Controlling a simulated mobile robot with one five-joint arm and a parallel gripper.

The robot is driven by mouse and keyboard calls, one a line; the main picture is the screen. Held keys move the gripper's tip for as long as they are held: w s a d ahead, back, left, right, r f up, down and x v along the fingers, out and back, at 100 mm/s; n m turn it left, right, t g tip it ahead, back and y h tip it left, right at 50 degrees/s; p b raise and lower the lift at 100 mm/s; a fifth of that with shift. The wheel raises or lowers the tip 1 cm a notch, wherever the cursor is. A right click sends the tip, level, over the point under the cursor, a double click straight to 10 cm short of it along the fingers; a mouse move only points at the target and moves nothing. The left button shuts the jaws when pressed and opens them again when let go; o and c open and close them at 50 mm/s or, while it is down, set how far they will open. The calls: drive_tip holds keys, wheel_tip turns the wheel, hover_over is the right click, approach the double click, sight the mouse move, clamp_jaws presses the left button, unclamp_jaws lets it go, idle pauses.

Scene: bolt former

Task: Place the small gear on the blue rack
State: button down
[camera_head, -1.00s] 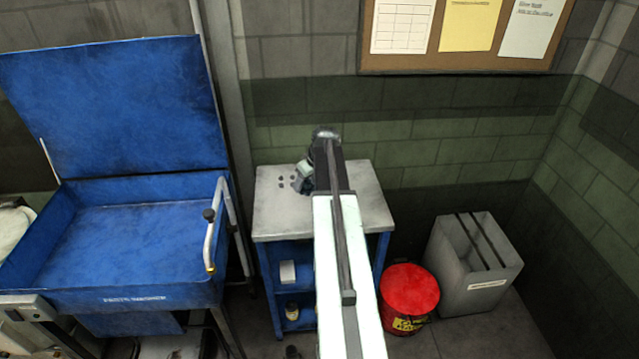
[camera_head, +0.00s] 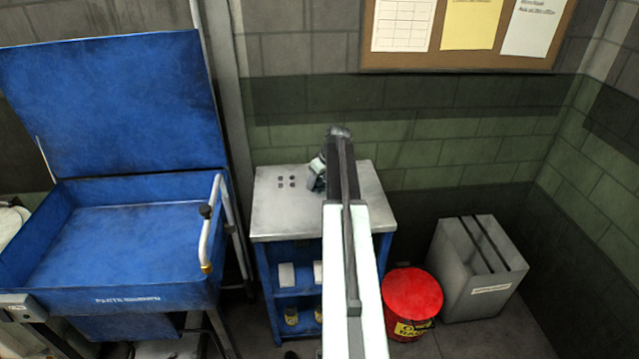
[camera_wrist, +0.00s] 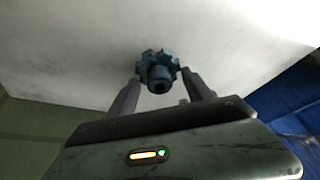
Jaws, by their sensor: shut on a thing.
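The small gear (camera_wrist: 157,68) is dark blue-grey and toothed, with a hub and a dark bore. In the wrist view it sits between the fingertips of my gripper (camera_wrist: 160,80), which is shut on it. The pale surface of the rack's top fills the background behind the gear; I cannot tell whether they touch. In the head view my gripper (camera_head: 317,174) is over the grey top of the blue rack (camera_head: 285,218), right of its middle. My arm hides part of the rack, and the gear cannot be made out there.
A blue parts washer (camera_head: 130,250) with a raised lid stands at left. A red waste can (camera_head: 411,292) and a grey bin (camera_head: 474,270) stand at right. The top's front left is clear.

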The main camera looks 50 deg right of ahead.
drive_tip(key=shift+f, duration=0.2)
drive_tip(key=shift+c, duration=2)
unclamp_jaws()
drive_tip(key=shift+r, duration=0.1)
drive_tip(key=shift+r, duration=0.1)
drive_tip(key=shift+r, duration=0.2)
drive_tip(key=p+v, duration=1.1)
drive_tip(key=shift+s+r, duration=0.25)
drive_tip(key=shift+r, duration=0.05)
